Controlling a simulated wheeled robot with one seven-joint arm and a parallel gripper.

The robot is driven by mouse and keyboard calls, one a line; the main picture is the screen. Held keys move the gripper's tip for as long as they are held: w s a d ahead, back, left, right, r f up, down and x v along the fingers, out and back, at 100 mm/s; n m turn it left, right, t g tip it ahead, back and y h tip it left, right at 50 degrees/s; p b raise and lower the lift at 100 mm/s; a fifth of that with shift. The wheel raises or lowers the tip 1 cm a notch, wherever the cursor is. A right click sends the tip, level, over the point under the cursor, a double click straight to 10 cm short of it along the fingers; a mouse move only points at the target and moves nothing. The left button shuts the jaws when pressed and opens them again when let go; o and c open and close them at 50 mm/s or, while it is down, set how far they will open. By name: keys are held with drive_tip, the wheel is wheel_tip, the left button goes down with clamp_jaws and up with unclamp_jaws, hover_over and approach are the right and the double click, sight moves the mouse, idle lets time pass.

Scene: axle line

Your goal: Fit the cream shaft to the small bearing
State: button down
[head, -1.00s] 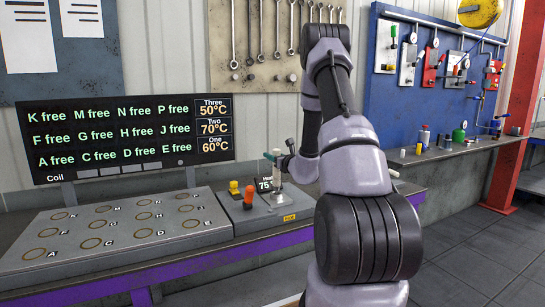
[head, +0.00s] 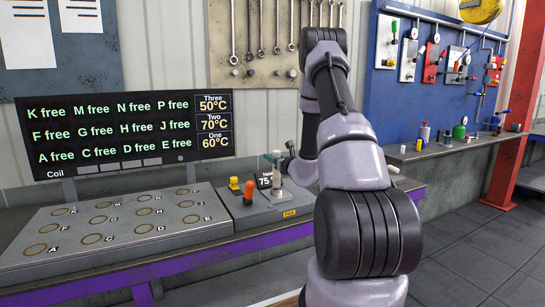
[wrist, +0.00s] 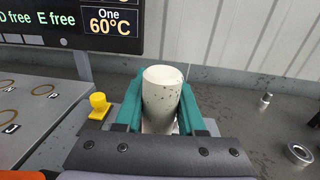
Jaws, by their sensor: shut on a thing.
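My gripper (head: 273,158) has teal fingers and is shut on the cream shaft (wrist: 161,92). The wrist view shows the shaft upright between the fingers, its top sticking up and its lower part hidden by the gripper body. A metal bearing ring (wrist: 299,153) lies on the bench to the right of the gripper in the wrist view. I cannot tell if it is the small bearing.
A grey plate (head: 130,225) with several lettered rings is at left, below a display board (head: 125,125). A yellow knob (wrist: 98,104) and an orange knob (head: 249,190) stand beside the shaft.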

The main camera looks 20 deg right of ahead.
drive_tip(key=shift+f, duration=0.4)
drive_tip(key=shift+c, duration=2.1)
unclamp_jaws()
drive_tip(key=shift+s, duration=0.1)
drive_tip(key=s+d, duration=0.1)
drive_tip(key=s, duration=0.9)
drive_tip(key=shift+s, duration=0.3)
drive_tip(key=shift+d, duration=0.1)
